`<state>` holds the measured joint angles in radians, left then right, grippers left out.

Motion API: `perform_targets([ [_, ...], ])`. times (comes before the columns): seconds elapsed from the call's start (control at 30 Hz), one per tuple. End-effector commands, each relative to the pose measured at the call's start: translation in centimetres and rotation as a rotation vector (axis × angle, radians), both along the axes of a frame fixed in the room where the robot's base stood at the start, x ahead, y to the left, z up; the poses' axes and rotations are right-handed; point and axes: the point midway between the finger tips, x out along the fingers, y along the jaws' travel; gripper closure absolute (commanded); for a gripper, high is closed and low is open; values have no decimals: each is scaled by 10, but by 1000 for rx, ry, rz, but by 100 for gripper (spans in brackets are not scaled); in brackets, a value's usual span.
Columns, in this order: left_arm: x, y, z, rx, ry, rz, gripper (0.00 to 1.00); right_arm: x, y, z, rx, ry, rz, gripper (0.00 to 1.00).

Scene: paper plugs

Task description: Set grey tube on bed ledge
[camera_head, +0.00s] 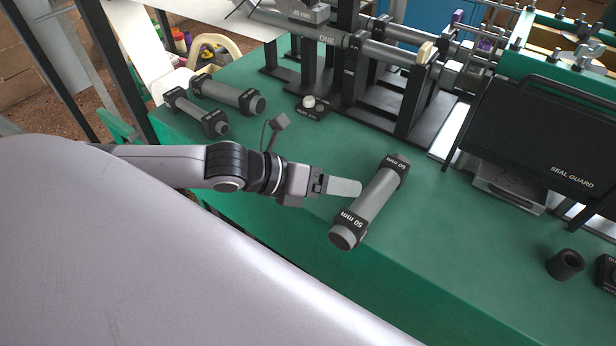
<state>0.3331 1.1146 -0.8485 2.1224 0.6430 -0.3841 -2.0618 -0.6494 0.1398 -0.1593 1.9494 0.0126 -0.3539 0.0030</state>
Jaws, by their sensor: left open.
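A grey tube (372,199) with black "50 mm" collars lies slantwise on the green bench top (290,150), its near end close to the front edge. My left gripper (343,187) comes in from the left and is open. Its pale finger reaches the tube's left side at mid-length; whether it touches, and where the other finger is, I cannot tell. Two more grey tubes with black collars, one nearer (193,110) and one farther (226,91), lie at the back left. I cannot clearly tell which part is the bed ledge. My right gripper is not in view.
A machine with grey rods and black uprights (412,100) stands along the back. A black "SEAL GUARD" panel (545,140) is at the right. A small black button box (313,108) sits before the machine. A black ring (565,264) lies front right.

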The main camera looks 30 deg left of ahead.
Motion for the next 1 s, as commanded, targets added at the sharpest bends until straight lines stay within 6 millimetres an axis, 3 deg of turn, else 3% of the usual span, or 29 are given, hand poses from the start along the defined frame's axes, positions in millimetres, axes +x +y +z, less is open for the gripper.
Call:
perform_targets([
  [0.4, -30, 28, 22, 3, 0, 1, 22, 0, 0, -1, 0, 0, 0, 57],
  [1.0, -35, 31, 26, 0, 1, -1, 22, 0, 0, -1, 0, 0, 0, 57],
])
